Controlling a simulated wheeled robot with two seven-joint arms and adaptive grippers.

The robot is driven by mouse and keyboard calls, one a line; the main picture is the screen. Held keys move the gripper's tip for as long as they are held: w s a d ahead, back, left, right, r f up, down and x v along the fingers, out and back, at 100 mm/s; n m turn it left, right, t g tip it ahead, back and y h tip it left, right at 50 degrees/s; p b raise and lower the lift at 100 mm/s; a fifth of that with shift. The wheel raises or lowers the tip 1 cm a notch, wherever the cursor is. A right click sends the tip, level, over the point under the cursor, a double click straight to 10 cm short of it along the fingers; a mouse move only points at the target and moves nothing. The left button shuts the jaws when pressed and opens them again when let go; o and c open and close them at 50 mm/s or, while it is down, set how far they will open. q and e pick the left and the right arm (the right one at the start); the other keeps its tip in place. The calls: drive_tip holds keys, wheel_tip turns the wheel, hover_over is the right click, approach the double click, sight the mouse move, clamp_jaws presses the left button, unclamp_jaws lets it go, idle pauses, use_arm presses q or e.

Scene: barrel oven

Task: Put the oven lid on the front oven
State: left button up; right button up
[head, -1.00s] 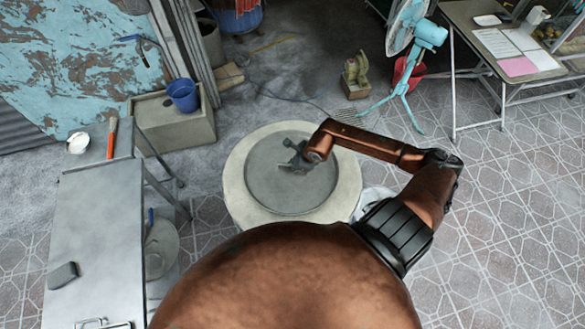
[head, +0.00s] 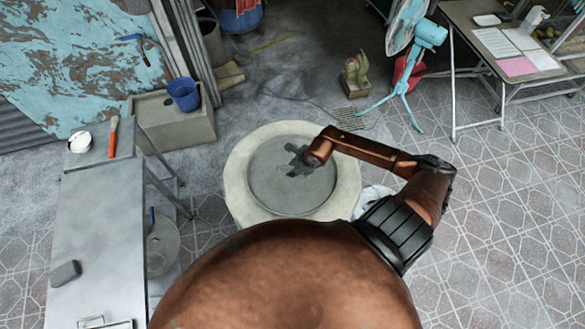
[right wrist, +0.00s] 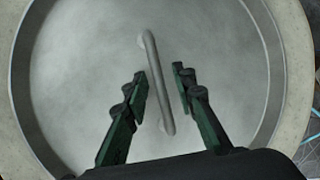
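The oven lid (head: 268,193) is a round grey metal disc with a bar handle (right wrist: 158,85). It lies within the pale round rim of the barrel oven (head: 237,200), and the right wrist view shows this rim around it too. My right gripper (right wrist: 160,78) is over the lid with its two fingers apart, one on each side of the handle. The handle shows between the fingers, with gaps visible. In the head view my right gripper (head: 298,165) is above the lid's middle. My left gripper is not in view.
A metal table (head: 95,240) stands at the left. A stone basin with a blue bucket (head: 184,95) is behind it. A turquoise fan (head: 405,85) and a folding table (head: 485,45) stand at the back right. Tiled floor at the right is clear.

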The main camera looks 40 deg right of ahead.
drive_tip(key=shift+r, duration=0.15)
drive_tip(key=b+v, duration=0.1)
drive_tip(key=v, duration=1)
drive_tip(key=shift+s+r+b, duration=0.2)
drive_tip(key=shift+r+b, duration=0.15)
